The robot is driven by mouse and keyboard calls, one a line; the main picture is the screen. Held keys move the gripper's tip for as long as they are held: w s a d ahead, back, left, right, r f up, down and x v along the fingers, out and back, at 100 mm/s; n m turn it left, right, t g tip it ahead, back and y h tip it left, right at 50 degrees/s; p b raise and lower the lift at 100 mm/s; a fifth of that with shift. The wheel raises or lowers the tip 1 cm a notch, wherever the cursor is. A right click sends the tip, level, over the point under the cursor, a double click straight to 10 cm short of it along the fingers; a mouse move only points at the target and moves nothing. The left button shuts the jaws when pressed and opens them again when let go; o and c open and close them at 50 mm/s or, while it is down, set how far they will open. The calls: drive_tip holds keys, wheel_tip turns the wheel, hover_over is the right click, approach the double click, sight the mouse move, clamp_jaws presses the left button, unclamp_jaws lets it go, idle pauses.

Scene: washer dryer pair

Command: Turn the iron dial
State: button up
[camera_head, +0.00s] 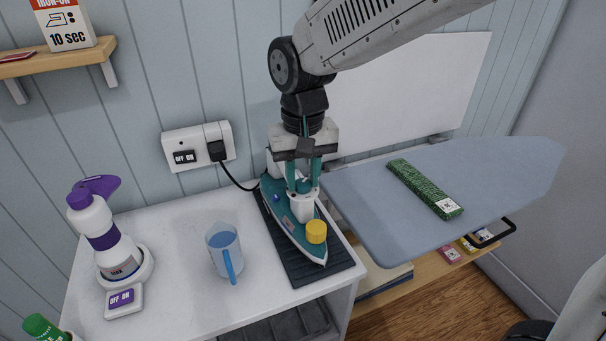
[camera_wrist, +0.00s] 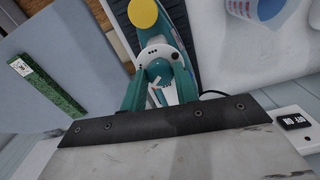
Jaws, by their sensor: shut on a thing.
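The teal and white iron (camera_head: 299,229) lies on a dark ribbed mat (camera_head: 335,259) on the white counter. Its yellow cap (camera_head: 316,232) is near the front tip, and also shows in the wrist view (camera_wrist: 143,13). My gripper (camera_head: 303,185) points down from above, with its two teal fingers either side of the iron dial (camera_wrist: 159,73) on top of the iron. It is shut on the dial. The fingers partly hide the dial in the head view, so its setting is not readable.
A measuring jug (camera_head: 224,250) of blue liquid and a white-purple spray bottle (camera_head: 110,236) stand to the left. A wall socket (camera_head: 197,147) has a plug and cord running toward the iron. An ironing board (camera_head: 380,215) at right bears a green patterned strip (camera_head: 424,187).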

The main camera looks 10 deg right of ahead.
sight(303, 182)
drive_tip(key=shift+m, duration=0.6)
drive_tip(key=o, duration=1)
wheel_tip(303, 182, up, 8)
drive_tip(key=shift+f, duration=0.1)
